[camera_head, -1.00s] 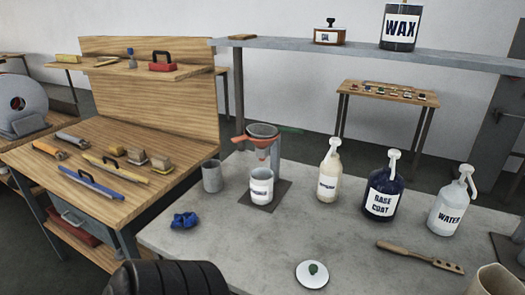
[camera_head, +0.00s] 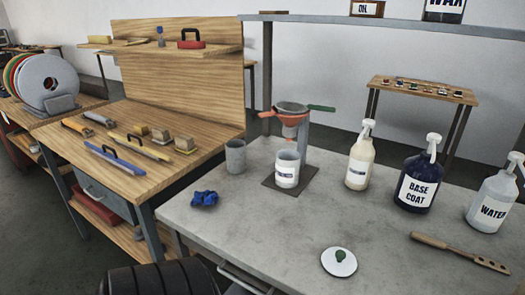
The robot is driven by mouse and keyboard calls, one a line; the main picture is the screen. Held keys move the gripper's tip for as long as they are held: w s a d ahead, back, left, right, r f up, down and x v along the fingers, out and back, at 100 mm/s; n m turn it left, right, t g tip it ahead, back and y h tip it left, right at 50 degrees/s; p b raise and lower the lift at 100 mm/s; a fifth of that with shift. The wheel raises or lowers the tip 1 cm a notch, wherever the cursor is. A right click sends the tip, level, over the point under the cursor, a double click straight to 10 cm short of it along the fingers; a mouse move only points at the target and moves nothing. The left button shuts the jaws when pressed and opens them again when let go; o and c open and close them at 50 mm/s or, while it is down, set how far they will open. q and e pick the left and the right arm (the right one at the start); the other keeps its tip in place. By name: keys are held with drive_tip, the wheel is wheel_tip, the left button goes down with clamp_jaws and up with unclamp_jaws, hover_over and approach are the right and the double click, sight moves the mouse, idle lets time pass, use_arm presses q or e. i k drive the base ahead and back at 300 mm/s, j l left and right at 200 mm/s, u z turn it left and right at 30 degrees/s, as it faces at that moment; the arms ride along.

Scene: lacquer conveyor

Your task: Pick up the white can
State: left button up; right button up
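The white can (camera_head: 287,169) is a small open cup with a label. It stands upright on a dark square plate (camera_head: 290,187), below the orange funnel (camera_head: 293,121) of a stand on the grey worktop. Neither of my grippers shows in the head view. A black ribbed shape (camera_head: 160,281) at the bottom edge may be part of my arm; I cannot tell.
A grey cup (camera_head: 235,157) and a blue crumpled item (camera_head: 204,198) stand left of the can. A cream bottle (camera_head: 359,158), base coat jug (camera_head: 418,176) and water bottle (camera_head: 494,196) stand right. A white lid (camera_head: 339,263) and wooden tool (camera_head: 459,252) lie in front.

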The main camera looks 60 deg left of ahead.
sight(288, 169)
drive_tip(key=j+u, duration=0.15)
drive_tip(key=u, duration=0.3)
drive_tip(key=j+u, duration=0.15)
drive_tip(key=u, duration=0.3)
drive_tip(key=j+u, duration=0.1)
drive_tip(key=u, duration=0.4)
drive_tip(key=i+j+u, duration=0.1)
drive_tip(key=u, duration=0.35)
